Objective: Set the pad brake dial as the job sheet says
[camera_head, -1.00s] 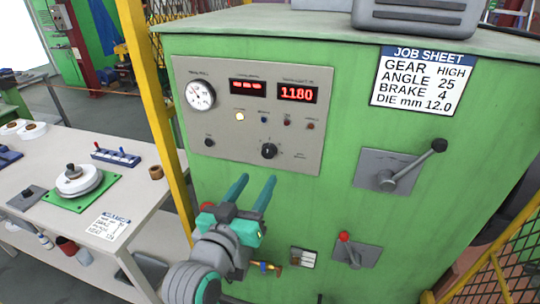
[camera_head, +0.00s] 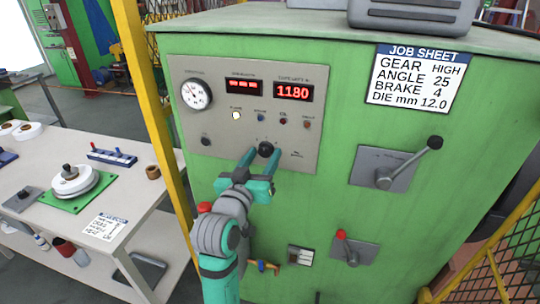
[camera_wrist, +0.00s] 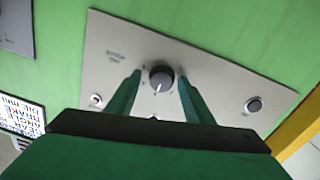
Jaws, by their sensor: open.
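The pad brake dial looks to be the dark round knob (camera_head: 265,149) low on the grey control panel (camera_head: 212,75). In the wrist view the knob (camera_wrist: 161,76) shows a white pointer line and sits between my two fingers. My gripper (camera_head: 263,153) is open, with one finger on each side of the knob; it also shows in the wrist view (camera_wrist: 157,88). I see no finger clearly touching it. The job sheet (camera_head: 415,78) reads gear HIGH, angle 25, brake 4, die 12.0 mm. The dial's scale is too small to read.
The panel also has a gauge (camera_head: 196,94), a red display reading 1180 (camera_head: 293,92) and small lamps. Two levers, a black-knobbed one (camera_head: 408,160) and a red-knobbed one (camera_head: 345,243), stick out at right. A workbench (camera_head: 150,205) and yellow post (camera_head: 150,110) stand at left.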

